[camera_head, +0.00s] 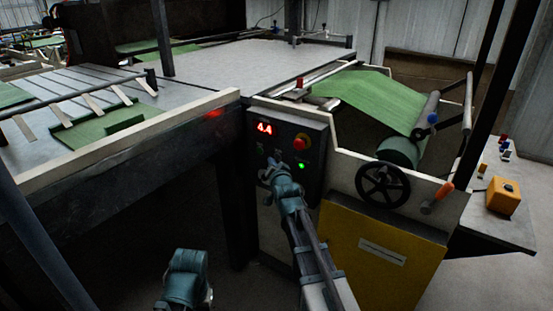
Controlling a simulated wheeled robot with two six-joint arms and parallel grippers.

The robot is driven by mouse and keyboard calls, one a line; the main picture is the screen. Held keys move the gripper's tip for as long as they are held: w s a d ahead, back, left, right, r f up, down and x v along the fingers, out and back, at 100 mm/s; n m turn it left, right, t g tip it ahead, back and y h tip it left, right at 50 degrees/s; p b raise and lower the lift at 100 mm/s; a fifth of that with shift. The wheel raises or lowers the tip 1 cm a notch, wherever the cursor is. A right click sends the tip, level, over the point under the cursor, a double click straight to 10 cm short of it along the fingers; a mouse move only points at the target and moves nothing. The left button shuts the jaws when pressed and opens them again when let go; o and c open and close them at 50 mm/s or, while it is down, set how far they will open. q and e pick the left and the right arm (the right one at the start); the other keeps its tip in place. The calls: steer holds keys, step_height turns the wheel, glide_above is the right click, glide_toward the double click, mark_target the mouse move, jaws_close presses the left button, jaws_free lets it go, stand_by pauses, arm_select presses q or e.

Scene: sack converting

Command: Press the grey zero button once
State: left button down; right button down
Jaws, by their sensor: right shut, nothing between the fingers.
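The dark control panel (313,133) stands on the end of the machine, with a red lit display (264,128) reading about 4.4. A red mushroom knob (300,142) on a yellow base and a small lit green button (302,166) are on its right side. My right gripper (268,169) is shut and empty, with its tip at the lower left part of the panel. I cannot tell whether it touches. The grey zero button cannot be made out; the gripper and wrist cover part of the panel. A teal link of my left arm shows at bottom left, without visible fingers.
A black handwheel (383,184) and an orange-handled crank (444,190) stick out right of the panel. A yellow cabinet (360,250) stands below. The long table's pale edge rail (130,145) runs to the left. A yellow box (503,195) sits at far right.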

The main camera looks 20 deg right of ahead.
steer(key=shift+w+d, duration=0.2)
steer(key=shift+d, duration=0.1)
steer(key=shift+w+d, duration=0.3)
stand_by(0.7)
steer(key=shift+s+a, duration=0.55)
steer(key=shift+a, duration=0.1)
stand_by(0.4)
steer(key=shift+s+a, duration=0.8)
steer(key=shift+a, duration=0.2)
steer(key=shift+s+a, duration=0.75)
steer(key=shift+a, duration=0.25)
